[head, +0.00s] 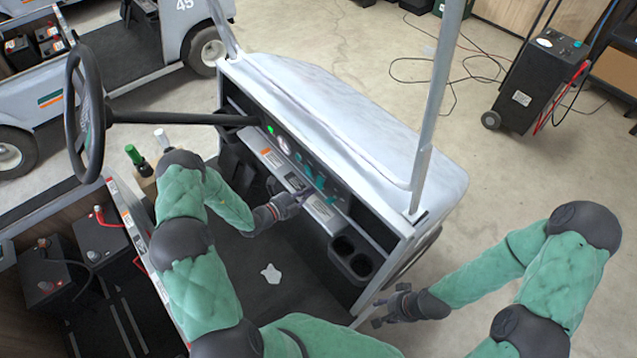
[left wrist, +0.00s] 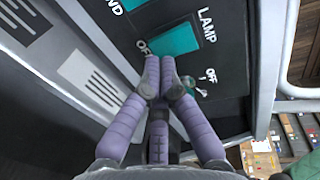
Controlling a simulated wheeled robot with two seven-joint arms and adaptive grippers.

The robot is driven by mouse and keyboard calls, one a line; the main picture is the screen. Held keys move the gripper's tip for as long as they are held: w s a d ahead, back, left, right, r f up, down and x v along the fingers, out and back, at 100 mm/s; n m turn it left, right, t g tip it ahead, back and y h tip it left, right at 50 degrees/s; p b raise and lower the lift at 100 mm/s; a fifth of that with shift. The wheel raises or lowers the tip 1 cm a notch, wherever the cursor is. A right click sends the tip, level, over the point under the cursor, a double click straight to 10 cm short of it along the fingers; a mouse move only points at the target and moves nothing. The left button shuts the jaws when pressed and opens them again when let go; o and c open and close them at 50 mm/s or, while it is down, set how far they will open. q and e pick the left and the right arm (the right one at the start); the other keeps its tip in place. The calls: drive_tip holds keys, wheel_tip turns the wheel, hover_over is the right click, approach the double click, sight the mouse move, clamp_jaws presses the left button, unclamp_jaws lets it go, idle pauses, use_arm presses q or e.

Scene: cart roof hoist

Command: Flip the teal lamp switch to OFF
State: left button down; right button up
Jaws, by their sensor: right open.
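The teal lamp switch (left wrist: 174,40) is a flat rocker on the dark dash panel in the left wrist view. LAMP is printed at its right end and OFF near its lower left. My left gripper (left wrist: 165,75) has its purple fingers drawn together, tips just below the switch's lower edge; I cannot tell whether they touch it. Nothing shows between them. In the head view my left gripper (head: 298,197) is at the cart dash beside small teal switches (head: 320,183). My right gripper (head: 386,308) is open and empty, low beside the cart.
Another teal switch (left wrist: 125,4) is partly cut off beside the lamp switch. A small knob (left wrist: 188,84) sits near a second OFF mark. The steering wheel (head: 84,112) and its column are left of the dash; cup holders (head: 352,255) are right. A roof post (head: 437,100) rises behind.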

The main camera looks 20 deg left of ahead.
use_arm(q)
drive_tip(key=shift+b+x, duration=0.3)
drive_tip(key=shift+x, duration=0.95)
idle(0.8)
drive_tip(key=shift+p+v, duration=0.5)
drive_tip(key=shift+v, duration=0.65)
drive_tip(key=p+v, duration=0.1)
drive_tip(key=v, duration=0.3)
drive_tip(key=shift+s+a, duration=0.2)
drive_tip(key=shift+s, duration=0.1)
